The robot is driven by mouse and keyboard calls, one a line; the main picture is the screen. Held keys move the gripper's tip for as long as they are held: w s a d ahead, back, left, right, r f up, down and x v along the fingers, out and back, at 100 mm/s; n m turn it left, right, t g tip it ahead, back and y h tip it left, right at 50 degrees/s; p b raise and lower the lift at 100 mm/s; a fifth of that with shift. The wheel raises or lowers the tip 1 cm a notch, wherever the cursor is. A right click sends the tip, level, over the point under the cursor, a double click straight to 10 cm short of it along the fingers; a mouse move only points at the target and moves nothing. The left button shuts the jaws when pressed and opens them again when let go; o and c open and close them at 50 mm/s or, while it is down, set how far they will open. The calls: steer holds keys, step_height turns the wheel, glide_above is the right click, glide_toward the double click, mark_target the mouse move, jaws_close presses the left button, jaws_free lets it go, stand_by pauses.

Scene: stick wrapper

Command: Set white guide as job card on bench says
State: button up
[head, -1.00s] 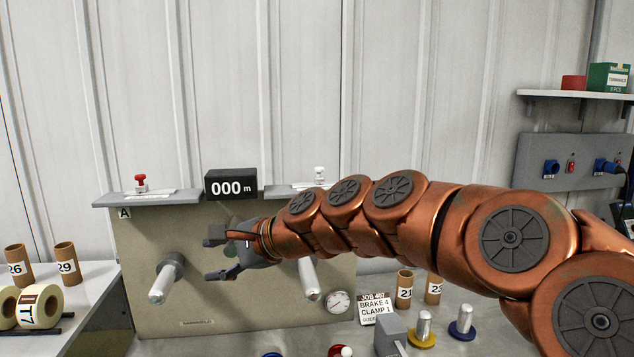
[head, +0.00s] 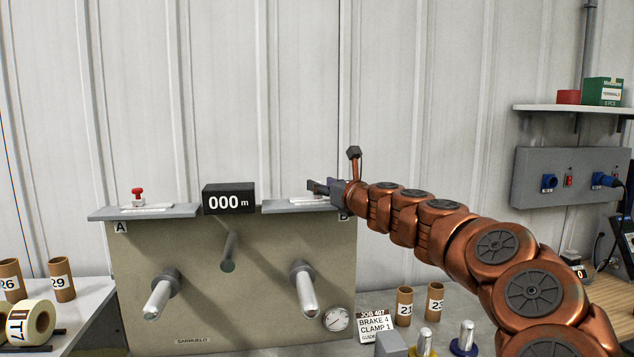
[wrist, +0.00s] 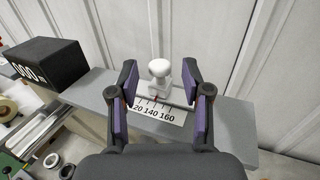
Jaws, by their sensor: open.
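The white guide (wrist: 160,75) stands upright on the right-hand shelf of the machine. It lies between the two spread fingers of my gripper (wrist: 160,95), which is open. A white scale plate (wrist: 155,110) in front of it reads 120, 140 and 160. In the head view my gripper (head: 322,188) is over the shelf marked B and hides the white guide.
A red guide (head: 138,195) stands on the left shelf, marked A. A black counter (head: 229,199) showing 000 m sits between the shelves; it also appears left of my gripper in the wrist view (wrist: 45,75). Two pegs and a dial (head: 337,319) are below. The wall is close behind.

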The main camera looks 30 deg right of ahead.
steer(key=shift+w, duration=1.5)
jaws_close()
